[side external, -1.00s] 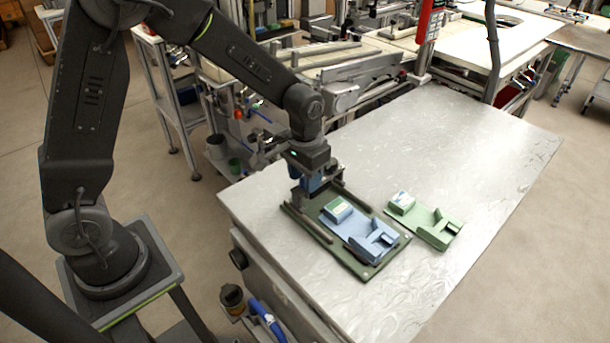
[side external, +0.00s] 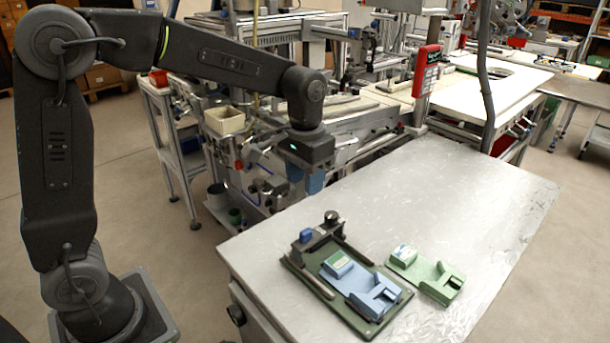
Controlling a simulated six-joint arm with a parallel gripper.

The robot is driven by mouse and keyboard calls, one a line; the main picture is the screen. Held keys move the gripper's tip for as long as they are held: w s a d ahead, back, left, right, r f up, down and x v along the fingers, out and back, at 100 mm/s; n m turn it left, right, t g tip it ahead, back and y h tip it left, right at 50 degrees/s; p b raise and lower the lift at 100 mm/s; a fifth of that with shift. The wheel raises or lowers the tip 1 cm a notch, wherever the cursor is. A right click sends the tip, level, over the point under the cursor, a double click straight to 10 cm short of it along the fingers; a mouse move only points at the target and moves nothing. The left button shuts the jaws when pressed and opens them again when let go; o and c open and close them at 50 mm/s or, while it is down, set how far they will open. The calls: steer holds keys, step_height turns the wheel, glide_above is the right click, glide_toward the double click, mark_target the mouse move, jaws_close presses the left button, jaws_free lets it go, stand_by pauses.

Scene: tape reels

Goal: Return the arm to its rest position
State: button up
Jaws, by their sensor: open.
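My gripper (side external: 306,179) hangs in the air above the back left edge of the metal table (side external: 460,190). Its blue fingers point down, are apart and hold nothing. Below it and apart from it, a dark green board (side external: 372,329) lies on the table. At the board's far left end stands a dark block (side external: 318,238) with a small blue piece and a round knob (side external: 331,217).
A light green holder (side external: 438,282) with a white-topped block (side external: 404,254) lies right of the board. The table's right and back parts are clear. Metal machinery (side external: 270,165) stands behind my gripper. A red control box (side external: 426,70) and thick cable (side external: 485,80) rise behind the table.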

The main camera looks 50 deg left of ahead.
steer(key=shift+r, duration=0.25)
steer(key=s+a+r+t, duration=0.1)
steer(key=s+r+t, duration=0.1)
steer(key=s, duration=0.7)
steer(key=s+a+r+t, duration=0.1)
steer(key=s+t, duration=0.2)
steer(key=s, duration=0.7)
steer(key=shift+r+t, duration=0.3)
steer(key=shift+r, duration=0.1)
steer(key=shift+a, duration=0.1)
stand_by(0.4)
